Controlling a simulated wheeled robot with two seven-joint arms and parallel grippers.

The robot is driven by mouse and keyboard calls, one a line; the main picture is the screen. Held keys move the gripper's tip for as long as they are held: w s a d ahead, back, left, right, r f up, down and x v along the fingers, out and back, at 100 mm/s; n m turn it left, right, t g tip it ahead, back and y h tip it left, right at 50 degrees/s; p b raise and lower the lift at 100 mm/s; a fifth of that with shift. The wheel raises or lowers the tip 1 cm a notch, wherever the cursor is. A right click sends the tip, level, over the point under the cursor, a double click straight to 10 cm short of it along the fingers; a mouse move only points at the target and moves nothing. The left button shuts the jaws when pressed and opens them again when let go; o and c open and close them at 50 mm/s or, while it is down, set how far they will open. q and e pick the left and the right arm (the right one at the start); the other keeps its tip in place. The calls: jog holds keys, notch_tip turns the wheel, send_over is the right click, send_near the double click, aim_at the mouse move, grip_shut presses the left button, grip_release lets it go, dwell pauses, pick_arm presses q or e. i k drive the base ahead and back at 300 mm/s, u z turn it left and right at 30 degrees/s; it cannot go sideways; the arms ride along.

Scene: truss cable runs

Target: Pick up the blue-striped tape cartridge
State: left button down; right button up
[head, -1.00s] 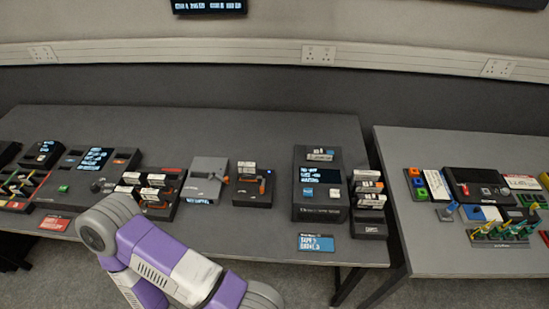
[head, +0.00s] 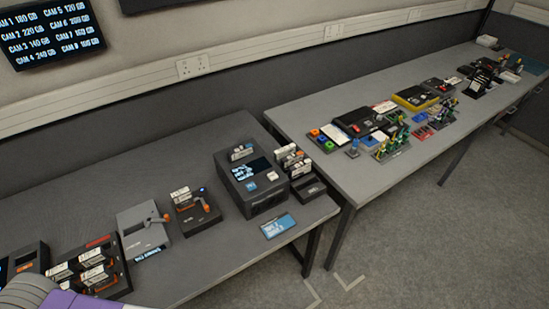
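White-labelled cartridges stand in a dark rack (head: 310,186) at the right of the black drive unit (head: 245,195) on the near table. More cartridges sit in a dark holder (head: 93,268) at the lower left, and one lies on top of the drive unit (head: 241,152). Another sits on the small dark device with an orange lever (head: 196,212). The stripe colours are too small to tell, so I cannot pick out the blue-striped one. Neither of my grippers is in view; only part of my purple and white arm shows at the bottom left corner.
A grey device with an orange lever (head: 143,228) stands left of the dark one. A blue card (head: 278,226) lies at the front edge of the near table (head: 135,170). A second table (head: 350,185) with many small items stands to the right, across a gap.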

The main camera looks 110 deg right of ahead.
aim_at(234, 156)
jog(key=z, duration=2.15)
